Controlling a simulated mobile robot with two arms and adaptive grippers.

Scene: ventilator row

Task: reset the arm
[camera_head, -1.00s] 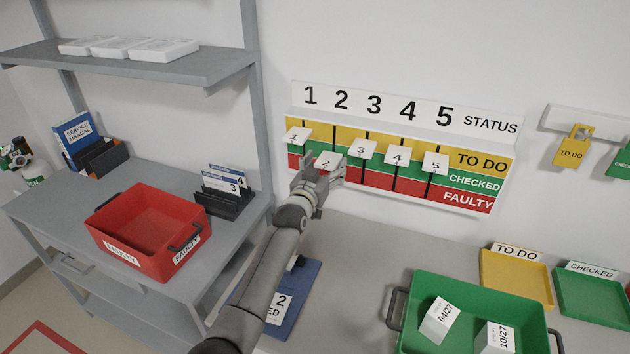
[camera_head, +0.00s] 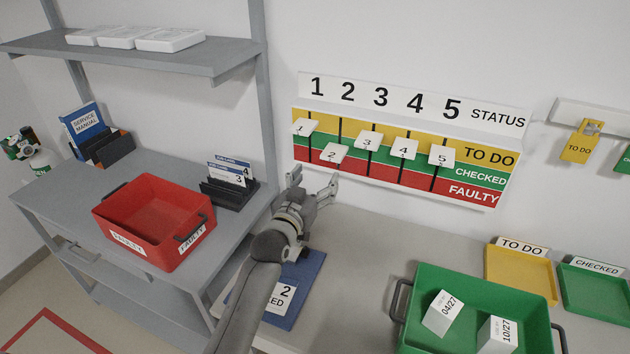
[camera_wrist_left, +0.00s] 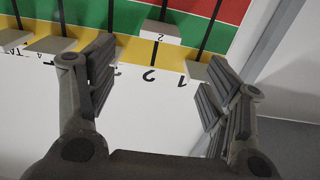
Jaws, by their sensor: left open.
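My left gripper (camera_head: 312,191) is open and empty, below and in front of the status board (camera_head: 460,175) in the head view. Its two spread fingers also show in the left wrist view (camera_wrist_left: 155,95), where the board appears upside down. The number 2 slider (camera_head: 334,152) sits lower than the number 1 slider (camera_head: 305,126), around the green and red bands. It also shows in the left wrist view (camera_wrist_left: 160,33), apart from the fingers. My right gripper is not in view.
A red FAULTY bin (camera_head: 155,218) stands on the grey shelf unit at left. A green bin (camera_head: 430,275) with boxes stands on the counter at right. A blue folder (camera_head: 300,290) lies under my left arm. Yellow (camera_head: 520,278) and green (camera_head: 595,290) trays lie at right.

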